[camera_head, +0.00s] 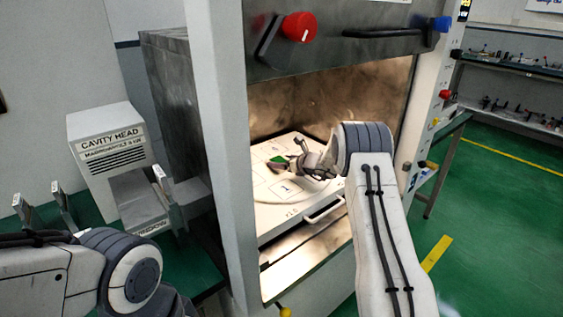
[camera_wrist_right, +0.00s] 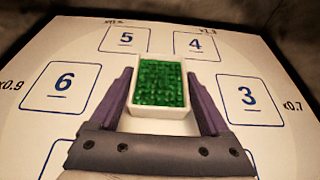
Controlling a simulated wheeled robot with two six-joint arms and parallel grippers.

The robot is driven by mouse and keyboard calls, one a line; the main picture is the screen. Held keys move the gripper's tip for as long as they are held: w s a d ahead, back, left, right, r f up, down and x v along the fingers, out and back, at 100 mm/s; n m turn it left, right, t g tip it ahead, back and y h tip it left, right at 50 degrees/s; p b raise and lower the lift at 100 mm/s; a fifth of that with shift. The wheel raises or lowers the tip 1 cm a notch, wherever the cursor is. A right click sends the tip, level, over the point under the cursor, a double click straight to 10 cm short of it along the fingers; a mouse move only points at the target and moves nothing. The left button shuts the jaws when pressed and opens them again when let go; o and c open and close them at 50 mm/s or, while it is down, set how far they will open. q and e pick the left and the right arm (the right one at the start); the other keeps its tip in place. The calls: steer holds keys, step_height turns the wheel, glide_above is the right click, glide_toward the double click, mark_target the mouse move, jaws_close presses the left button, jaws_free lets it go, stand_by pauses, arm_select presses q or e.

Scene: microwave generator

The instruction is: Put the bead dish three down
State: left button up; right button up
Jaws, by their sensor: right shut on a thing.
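My right gripper (camera_head: 286,163) reaches into the open oven cavity and is shut on a small white dish of green beads (camera_head: 278,159). In the right wrist view, the two dark fingers (camera_wrist_right: 163,100) grip the sides of the bead dish (camera_wrist_right: 157,86). The dish is level, over the middle of a white plate (camera_wrist_right: 25,135) marked with numbered squares. Square 3 (camera_wrist_right: 248,98) is right of the dish, square 6 (camera_wrist_right: 63,84) left, squares 5 (camera_wrist_right: 126,39) and 4 (camera_wrist_right: 195,44) beyond. I cannot tell whether the dish touches the plate. My left gripper is not visible.
The plate belongs to a white tray with a front handle (camera_head: 324,211), on the cavity floor. The cavity's side wall (camera_head: 222,120) and raised door (camera_head: 345,45) frame the opening. A box labelled CAVITY HEAD (camera_head: 108,148) stands left outside.

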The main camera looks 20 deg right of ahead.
steer(key=o, duration=1.4)
steer(key=shift+f, duration=0.1)
steer(key=shift+r, duration=0.2)
steer(key=shift+s+d, duration=0.2)
steer(key=shift+s, duration=0.1)
steer(key=b+v, duration=0.1)
steer(key=v, duration=1)
steer(key=shift+s+r, duration=0.15)
steer(key=shift+r, duration=0.05)
